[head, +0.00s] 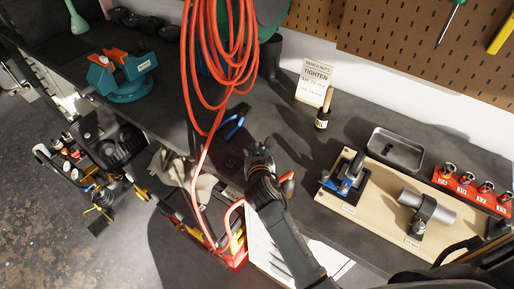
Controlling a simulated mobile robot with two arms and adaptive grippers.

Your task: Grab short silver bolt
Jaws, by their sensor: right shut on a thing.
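My right gripper (259,149) is over the dark bench top near its front edge, just below the blue-handled pliers. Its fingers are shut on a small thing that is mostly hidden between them. I cannot make out its shape, or whether it is the short silver bolt. I cannot pick out a silver bolt lying free on the bench. My left gripper is not in view.
Red hose loops (222,60) hang left of my right gripper. A teal vise (128,84) stands at the back left. At right are a wooden fixture board (377,208), a metal tray (397,143) and a red socket rack (470,190). A sign (316,84) stands behind.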

